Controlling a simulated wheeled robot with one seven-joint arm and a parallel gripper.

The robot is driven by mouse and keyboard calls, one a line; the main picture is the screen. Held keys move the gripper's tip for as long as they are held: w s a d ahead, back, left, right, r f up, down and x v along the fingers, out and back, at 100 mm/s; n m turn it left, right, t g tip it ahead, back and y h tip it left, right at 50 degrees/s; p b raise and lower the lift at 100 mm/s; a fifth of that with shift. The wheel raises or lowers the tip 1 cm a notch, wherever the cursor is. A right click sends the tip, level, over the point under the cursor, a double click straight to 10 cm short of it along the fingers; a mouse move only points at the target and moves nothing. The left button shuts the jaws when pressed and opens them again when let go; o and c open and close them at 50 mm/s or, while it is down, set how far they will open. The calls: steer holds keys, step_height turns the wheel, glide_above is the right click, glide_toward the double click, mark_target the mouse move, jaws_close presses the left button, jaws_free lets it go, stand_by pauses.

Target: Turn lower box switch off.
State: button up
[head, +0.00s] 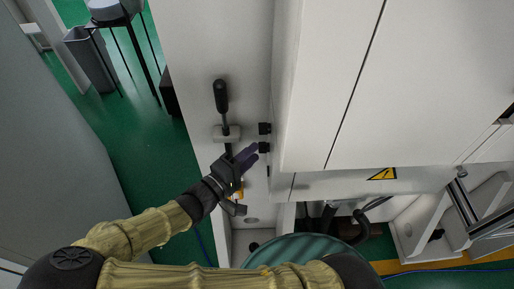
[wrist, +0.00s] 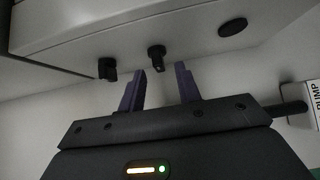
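Two black switches stick out from the side of the pale machine cabinet. In the head view the upper switch (head: 264,128) sits just above the lower switch (head: 264,147). My gripper (head: 251,153) reaches up to the lower switch from the left. In the wrist view my gripper's two dark purple fingers (wrist: 160,70) are apart, with nothing held between them. One switch (wrist: 156,57), which looks like the lower one, lies just ahead of the gap between the fingertips. The other switch (wrist: 107,68) is to the left, outside the fingers. I cannot tell whether a finger touches either switch.
A black-handled lever (head: 221,97) stands on the panel above my gripper. In the wrist view a flat black disc (wrist: 233,27) and a label reading "PUMP" (wrist: 313,100) are to the right. The cabinet's overhanging edge is close beside the switches. Green floor (head: 150,150) is open to the left.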

mark_target(262, 147)
steer(key=shift+x, duration=1.45)
steer(key=shift+s, duration=0.25)
jaws_close()
